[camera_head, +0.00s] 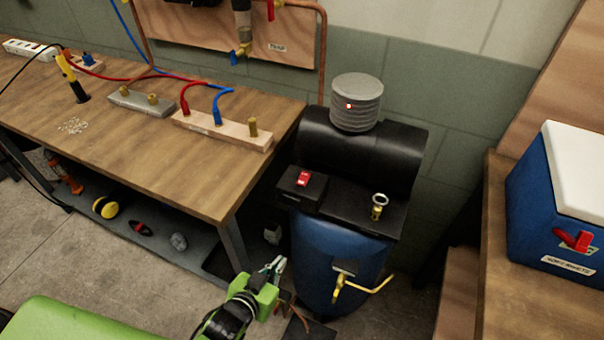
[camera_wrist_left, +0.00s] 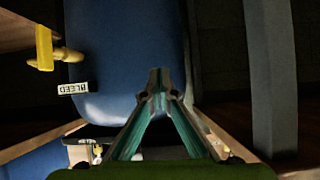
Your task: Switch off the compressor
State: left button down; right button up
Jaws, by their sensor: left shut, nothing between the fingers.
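The compressor has a blue tank (camera_head: 330,250) with a black motor housing (camera_head: 360,150) and a ribbed grey cylinder on top. A red switch (camera_head: 303,179) sits on a black box at the left of its top plate. A small red light (camera_head: 348,106) shows on the ribbed cylinder. My left gripper (camera_head: 277,265) is in front of the tank's left side, below the switch and apart from it. Its fingers are shut and empty. In the left wrist view the fingertips (camera_wrist_left: 159,80) point toward the blue tank (camera_wrist_left: 125,45). My right gripper is not in view.
A brass bleed valve (camera_head: 340,284) with a yellow lever sticks out of the tank's front, and a ring-topped brass fitting (camera_head: 379,206) stands on the plate. A wooden workbench (camera_head: 130,130) is at the left. A blue cooler (camera_head: 560,190) stands on wood at the right.

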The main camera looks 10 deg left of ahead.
pick_arm(q)
notch_tip(320, 180, up, 27)
jog(key=w+d+t+h, duration=0.1)
jog(key=w+t, duration=0.1)
jog(key=t, duration=0.2)
jog(key=shift+f+t+p, duration=0.2)
jog(key=shift+t+p, duration=0.1)
jog(key=shift+p, duration=0.05)
jog(key=shift+w+d, duration=0.15)
jog(key=p, duration=0.2)
send_over(301, 184)
jog(key=shift+f, duration=0.5)
notch_tip(301, 184, down, 3)
jog(key=shift+f, duration=0.65)
